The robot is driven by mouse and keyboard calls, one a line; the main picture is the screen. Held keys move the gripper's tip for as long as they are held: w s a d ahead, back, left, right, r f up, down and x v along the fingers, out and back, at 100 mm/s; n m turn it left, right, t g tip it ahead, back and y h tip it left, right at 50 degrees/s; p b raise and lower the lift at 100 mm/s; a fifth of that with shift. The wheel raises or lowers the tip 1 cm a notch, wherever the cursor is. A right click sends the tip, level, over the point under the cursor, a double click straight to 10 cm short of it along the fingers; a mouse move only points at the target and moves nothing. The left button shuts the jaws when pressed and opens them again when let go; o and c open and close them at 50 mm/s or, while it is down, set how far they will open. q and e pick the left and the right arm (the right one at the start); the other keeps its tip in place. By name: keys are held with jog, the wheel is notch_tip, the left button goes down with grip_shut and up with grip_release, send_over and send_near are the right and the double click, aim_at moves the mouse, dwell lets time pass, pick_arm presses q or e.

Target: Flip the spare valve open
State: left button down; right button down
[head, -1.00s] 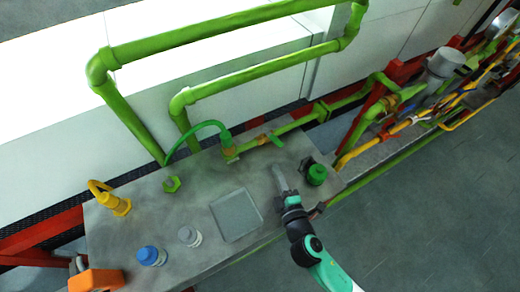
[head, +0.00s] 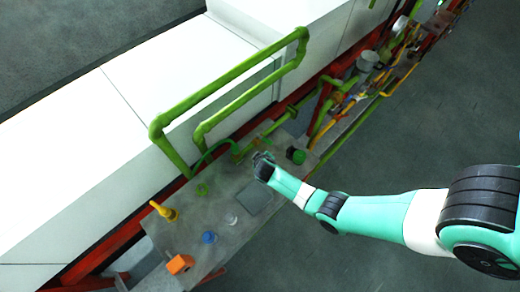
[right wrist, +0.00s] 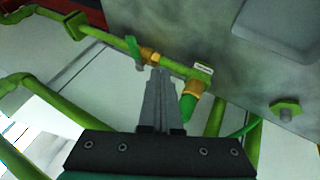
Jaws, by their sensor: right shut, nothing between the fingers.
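The valve sits on a green pipe along the panel's far edge. In the right wrist view its brass body (right wrist: 149,55) has a small green lever (right wrist: 133,46) beside it, angled across the pipe. A small white label (right wrist: 203,68) stands by a second brass fitting with a green hose end (right wrist: 188,106). My right gripper (right wrist: 160,74) is shut and empty. Its tips are close to the brass body; I cannot tell whether they touch. In the head view the right gripper (head: 263,157) covers part of the panel near the pipe. My left gripper is not in view.
The grey panel (head: 226,200) carries a yellow fitting (head: 165,211), a blue knob (head: 209,238), an orange block (head: 180,264) and a green knob (head: 295,155). Tall green pipe loops (head: 225,92) rise behind it. The floor at right is clear.

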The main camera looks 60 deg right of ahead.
aim_at(264, 139)
jog(key=b+x, duration=1)
jog(key=shift+a+f, duration=0.2)
jog(key=d, duration=0.1)
jog(key=d+r, duration=0.1)
jog(key=d, duration=0.1)
jog(key=shift+s+d+p, duration=0.25)
jog(key=shift+p, duration=0.1)
jog(key=shift+d, duration=0.25)
jog(key=shift+s, duration=0.1)
